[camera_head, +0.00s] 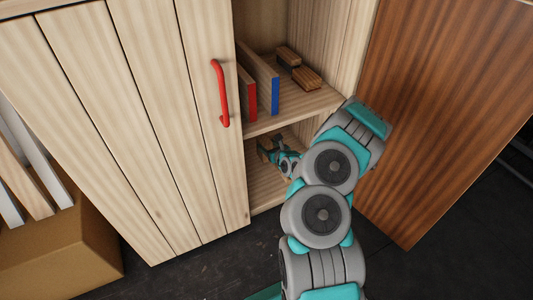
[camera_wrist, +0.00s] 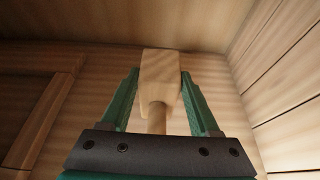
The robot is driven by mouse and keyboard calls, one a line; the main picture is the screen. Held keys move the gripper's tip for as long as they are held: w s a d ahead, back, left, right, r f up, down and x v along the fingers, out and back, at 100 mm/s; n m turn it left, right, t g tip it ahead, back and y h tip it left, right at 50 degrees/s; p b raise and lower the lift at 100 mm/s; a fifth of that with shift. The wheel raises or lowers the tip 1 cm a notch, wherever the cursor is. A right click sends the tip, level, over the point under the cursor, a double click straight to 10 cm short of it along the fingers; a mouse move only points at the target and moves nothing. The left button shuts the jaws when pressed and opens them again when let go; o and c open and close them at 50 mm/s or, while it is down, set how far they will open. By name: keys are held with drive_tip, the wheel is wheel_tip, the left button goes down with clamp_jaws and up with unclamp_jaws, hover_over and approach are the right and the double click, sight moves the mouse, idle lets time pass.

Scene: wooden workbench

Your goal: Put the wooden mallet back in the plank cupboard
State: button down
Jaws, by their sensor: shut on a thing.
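The plank cupboard (camera_head: 140,110) stands ahead with its right side open. My arm reaches into the compartment below the upper shelf (camera_head: 300,110). My gripper (camera_head: 273,150) is inside that compartment, shut on the wooden mallet (camera_head: 263,143). In the wrist view, the pale mallet (camera_wrist: 161,75) is between the two green fingers of my gripper (camera_wrist: 160,88). Its block-shaped head points away from me and its handle runs back toward the palm. I cannot tell whether the mallet touches the compartment floor.
The right door (camera_head: 440,100) is swung open beside my arm. The left door with a red handle (camera_head: 219,95) is shut. The upper shelf holds red-edged and blue-edged boards (camera_head: 262,78) and small wooden pieces (camera_head: 305,76). A cardboard box (camera_head: 75,250) with planks stands at left.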

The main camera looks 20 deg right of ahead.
drive_tip(key=shift+f, duration=1.95)
drive_tip(key=shift+c, duration=0.6)
unclamp_jaws()
drive_tip(key=shift+f, duration=0.1)
drive_tip(key=shift+s+d+r, duration=0.1)
drive_tip(key=shift+s+r, duration=0.2)
drive_tip(key=p+v, duration=0.1)
drive_tip(key=v, duration=1)
drive_tip(key=shift+s+p, duration=0.2)
drive_tip(key=shift+p, duration=0.2)
